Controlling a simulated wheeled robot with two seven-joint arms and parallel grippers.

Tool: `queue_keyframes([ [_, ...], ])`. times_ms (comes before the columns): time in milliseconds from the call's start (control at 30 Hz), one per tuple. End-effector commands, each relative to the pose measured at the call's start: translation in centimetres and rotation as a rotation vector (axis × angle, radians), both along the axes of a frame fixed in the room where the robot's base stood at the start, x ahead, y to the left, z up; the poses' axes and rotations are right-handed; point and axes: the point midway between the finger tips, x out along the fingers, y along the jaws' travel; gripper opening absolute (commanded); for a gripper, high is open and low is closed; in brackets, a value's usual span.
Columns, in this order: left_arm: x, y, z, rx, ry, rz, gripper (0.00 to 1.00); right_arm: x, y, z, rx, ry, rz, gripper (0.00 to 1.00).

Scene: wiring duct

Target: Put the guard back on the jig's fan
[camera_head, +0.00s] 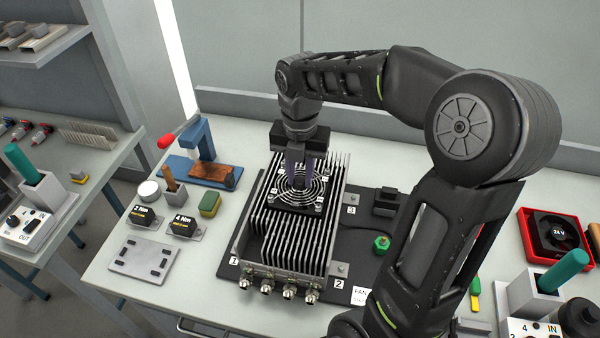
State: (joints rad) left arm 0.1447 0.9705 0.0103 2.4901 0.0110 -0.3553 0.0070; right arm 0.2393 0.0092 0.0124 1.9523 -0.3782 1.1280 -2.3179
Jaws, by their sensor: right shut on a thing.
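The fan guard (301,195), a set of concentric rings, shows at the fan on top of the fins. My right gripper (299,183) points straight down over it, its purple-tinted fingers shut on the guard near its middle. The guard lies about level over the fan's dark square frame (290,205); I cannot tell whether it touches the frame. The fingers hide part of the rings. My left gripper is out of view.
A blue press with a red handle (200,150) stands behind left. Two torque-marked blocks (183,225), a green-yellow sponge (210,204) and a grey slotted plate (144,258) lie left. A red 24 V fan tray (553,235) is right. My right arm spans the right side.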

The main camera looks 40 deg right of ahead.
Motion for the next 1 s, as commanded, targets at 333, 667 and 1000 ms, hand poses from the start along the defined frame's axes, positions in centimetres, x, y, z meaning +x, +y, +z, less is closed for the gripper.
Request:
queue_keyframes([
  [333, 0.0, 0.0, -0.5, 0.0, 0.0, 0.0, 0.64, 0.0, 0.0, -0.8, 0.0, 0.0, 0.0, 0.0],
  [667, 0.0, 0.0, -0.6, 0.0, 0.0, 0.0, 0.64, 0.0, 0.0, -1.0, 0.0, 0.0, 0.0, 0.37],
  [1000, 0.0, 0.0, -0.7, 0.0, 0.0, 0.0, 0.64, 0.0, 0.0, -1.1, 0.0, 0.0, 0.0, 0.5],
])
